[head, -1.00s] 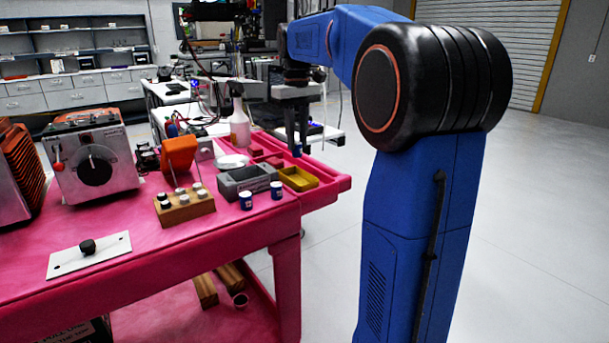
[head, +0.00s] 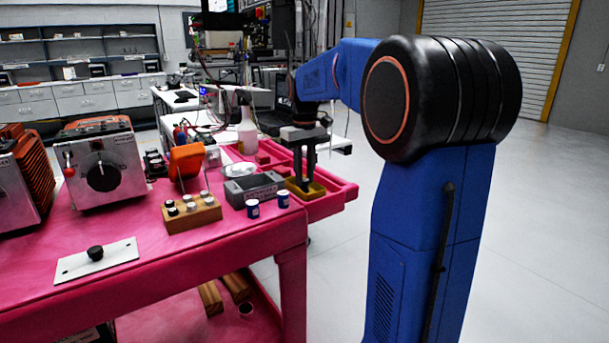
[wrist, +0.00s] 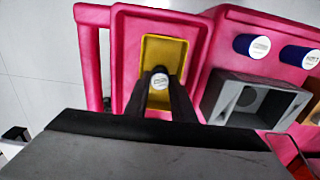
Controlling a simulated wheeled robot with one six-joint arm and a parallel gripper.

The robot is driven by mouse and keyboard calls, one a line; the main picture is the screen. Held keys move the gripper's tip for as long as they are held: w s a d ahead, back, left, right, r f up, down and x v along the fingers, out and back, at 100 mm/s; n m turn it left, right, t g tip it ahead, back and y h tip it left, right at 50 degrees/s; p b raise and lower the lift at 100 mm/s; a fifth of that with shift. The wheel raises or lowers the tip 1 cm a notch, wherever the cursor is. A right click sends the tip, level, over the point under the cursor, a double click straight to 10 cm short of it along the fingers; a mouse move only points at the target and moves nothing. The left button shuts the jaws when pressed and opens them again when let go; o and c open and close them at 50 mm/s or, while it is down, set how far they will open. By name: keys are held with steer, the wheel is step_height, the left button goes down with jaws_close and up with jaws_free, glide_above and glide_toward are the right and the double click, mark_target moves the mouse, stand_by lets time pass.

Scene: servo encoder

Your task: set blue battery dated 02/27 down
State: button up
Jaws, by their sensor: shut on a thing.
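My gripper (head: 305,183) reaches down over the yellow tray (head: 317,191) near the cart's right end. In the wrist view its two dark fingers (wrist: 160,90) are shut on a battery (wrist: 160,81), of which the white labelled top shows. The date on it is too small to read. The battery is over the inside of the yellow tray (wrist: 176,50); I cannot tell whether it touches the floor. In the head view the fingers and tray wall hide the battery.
Two other blue batteries with white tops (head: 253,209) (head: 283,200) stand beside the grey box (head: 254,188). A wooden block with several cells (head: 191,213) stands left of them. A white plate with a black knob (head: 97,263) lies on the pink cart top (head: 150,240).

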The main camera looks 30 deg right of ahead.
mark_target(305, 179)
steer(key=shift+f, duration=0.1)
steer(key=o, duration=0.6)
steer(key=shift+c, duration=0.2)
step_height(305, 179, up, 12)
steer(key=s+a+f+t, duration=0.1)
steer(key=s+a+f, duration=0.35)
steer(key=s, duration=0.35)
steer(key=s+a+f+t, duration=0.1)
steer(key=s+a+f, duration=0.3)
steer(key=s+a, duration=0.3)
steer(key=s+a+f+t, duration=0.2)
steer(key=s+a+f, duration=0.2)
steer(key=s+f, duration=1)
steer(key=shift+s+a+f+t, duration=0.15)
steer(key=shift+s+f+t, duration=0.25)
steer(key=shift+s, duration=0.2)
steer(key=shift+r, duration=0.1)
